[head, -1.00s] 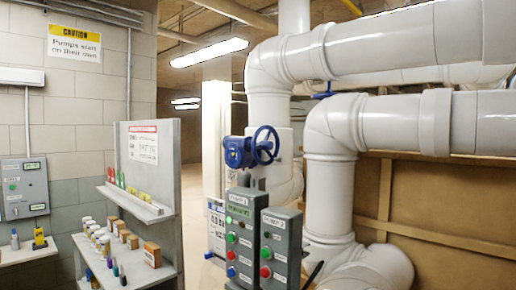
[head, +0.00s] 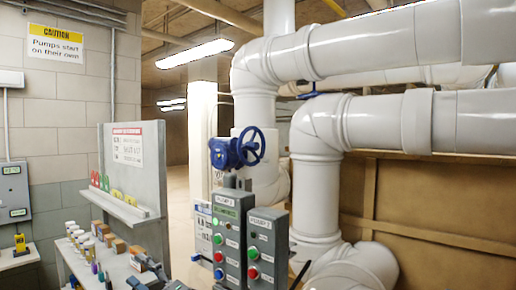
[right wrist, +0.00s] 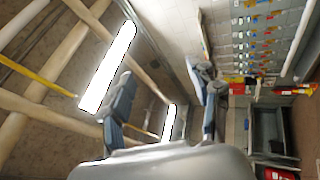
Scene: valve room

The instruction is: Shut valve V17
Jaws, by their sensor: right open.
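A blue handwheel (head: 250,147) with a blue gearbox body (head: 222,153) stands in front of the white pipes, near the middle of the head view. A second blue valve part (head: 308,95) shows small between the pipes behind. I cannot read a V17 label on either. My right gripper (head: 139,272) is at the bottom of the head view, in front of the shelf, below and left of the blue handwheel and apart from it. In the right wrist view its two fingers (right wrist: 165,97) are spread with nothing between them. My left gripper is not in view.
Two grey pump control boxes (head: 229,240) (head: 267,248) with coloured buttons stand just below the handwheel. A shelf (head: 72,262) with bottles and boxes and an upright panel (head: 135,170) are at left. Large white pipes (head: 320,170) fill the right. A passage opens behind the panel.

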